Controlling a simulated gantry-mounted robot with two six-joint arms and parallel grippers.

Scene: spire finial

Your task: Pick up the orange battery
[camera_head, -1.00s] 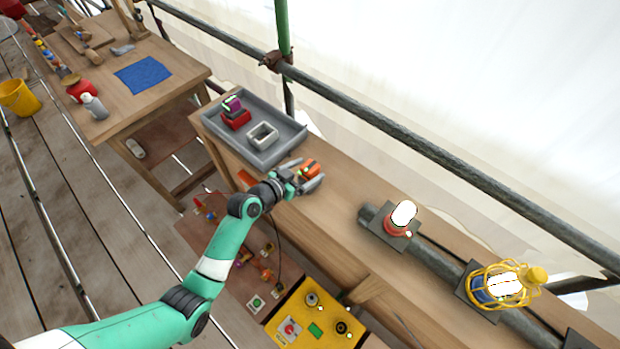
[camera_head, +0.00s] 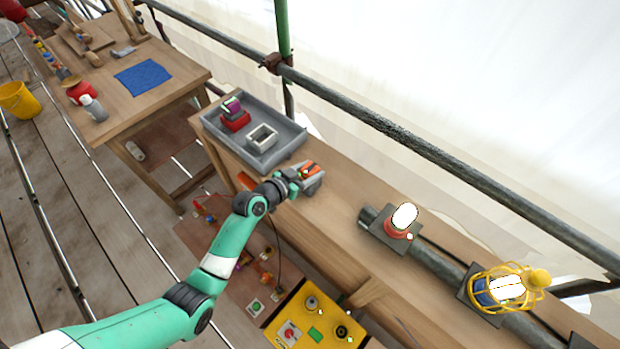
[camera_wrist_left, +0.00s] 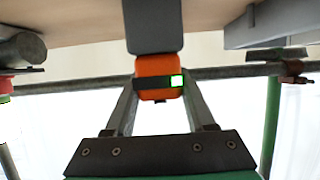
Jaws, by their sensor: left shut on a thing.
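The orange battery (camera_head: 310,169) is at my left gripper (camera_head: 309,177), over the wooden bench just right of the grey tray. In the left wrist view the battery (camera_wrist_left: 157,67) shows an orange body with a dark band and a lit green-white patch. The left gripper's grey fingers (camera_wrist_left: 160,95) are closed around it, one on each side. In the head view I cannot tell whether the battery touches the bench top. My right gripper is not in view.
The grey tray (camera_head: 218,126) holds a red block with a purple-topped piece (camera_head: 234,116) and a pale square frame (camera_head: 262,137). A red lamp (camera_head: 397,229) and a yellow caged lamp (camera_head: 505,288) stand along the bench. A scaffold pipe (camera_head: 400,138) runs behind.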

